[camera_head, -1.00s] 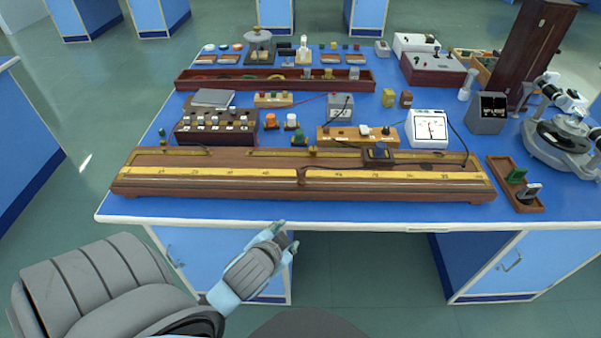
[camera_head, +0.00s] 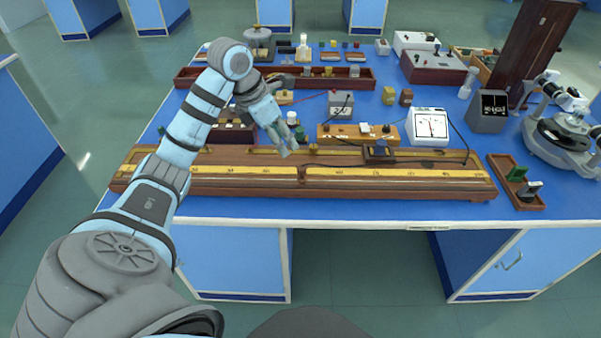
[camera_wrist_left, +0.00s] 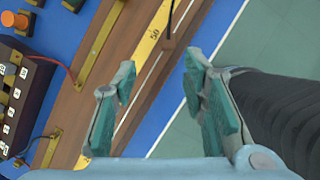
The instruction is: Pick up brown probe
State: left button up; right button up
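A small dark brown piece, which looks like the brown probe (camera_head: 301,175), stands at the front edge of the long wooden metre board (camera_head: 400,187), near its middle. In the left wrist view a thin dark brown rod, apparently the probe (camera_wrist_left: 169,36), lies beyond the fingertips, beside the 50 mark on the yellow scale. My left gripper (camera_head: 291,143) is above the back part of the board, behind the probe in the head view. In the left wrist view the left gripper (camera_wrist_left: 160,63) is open with nothing between its fingers. My right gripper is not in view.
A block with a dark knob (camera_head: 379,150) stands on the board, right of the gripper, with a cable. A white meter (camera_head: 429,125) and a wooden key box (camera_head: 345,132) stand behind the board. A small wooden tray (camera_head: 528,198) lies to the right.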

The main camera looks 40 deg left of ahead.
aim_at(301, 167)
pick_arm(q)
jog(key=x, duration=0.4)
jog(key=d+x, duration=0.1)
jog(key=x, duration=0.3)
jog(key=b+x, duration=0.1)
jog(key=x, duration=0.3)
jog(key=shift+s+d+f, duration=0.1)
jog(key=shift+d+f, duration=0.1)
jog(key=shift+f, duration=0.05)
grip_shut()
